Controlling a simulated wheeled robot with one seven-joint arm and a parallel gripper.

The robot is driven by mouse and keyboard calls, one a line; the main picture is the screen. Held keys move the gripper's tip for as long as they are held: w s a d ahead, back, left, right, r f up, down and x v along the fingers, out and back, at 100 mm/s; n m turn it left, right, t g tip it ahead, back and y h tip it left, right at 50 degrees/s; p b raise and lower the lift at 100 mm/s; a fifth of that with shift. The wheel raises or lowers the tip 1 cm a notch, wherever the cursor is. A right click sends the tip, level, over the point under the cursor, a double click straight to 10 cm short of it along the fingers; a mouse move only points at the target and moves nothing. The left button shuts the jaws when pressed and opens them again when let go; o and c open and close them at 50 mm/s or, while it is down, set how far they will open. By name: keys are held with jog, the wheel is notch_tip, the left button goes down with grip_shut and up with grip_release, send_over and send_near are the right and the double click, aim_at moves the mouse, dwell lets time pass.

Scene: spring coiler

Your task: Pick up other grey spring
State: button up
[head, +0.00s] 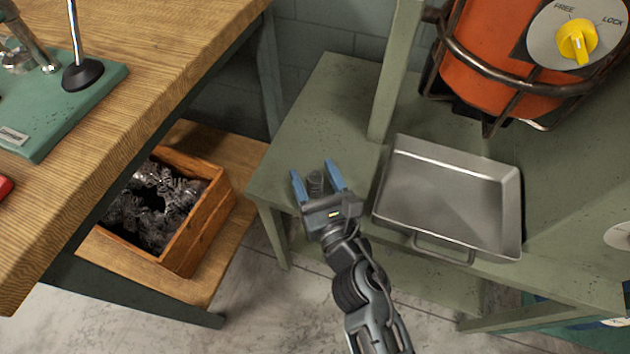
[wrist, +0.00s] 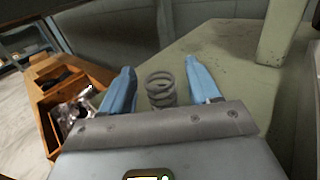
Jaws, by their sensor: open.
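A grey coil spring (head: 316,184) stands upright near the left end of the green bench (head: 335,95). My gripper (head: 317,176) is open over the bench, with its two blue fingers on either side of the spring. In the wrist view the spring (wrist: 160,88) shows between the open blue fingers (wrist: 160,82), with a gap on each side. Its lower part is hidden behind the gripper body there. I cannot tell whether the fingers touch the bench top.
A metal tray (head: 450,185) sits on the bench to the right of my gripper. A green post (head: 397,80) rises behind. A wooden box (head: 205,222) of dark metal pieces stands lower left, beside a wooden-topped table (head: 150,55). An orange cylinder (head: 505,50) is at upper right.

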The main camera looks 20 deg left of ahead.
jog(key=c, duration=1)
jog(key=shift+r, duration=0.15)
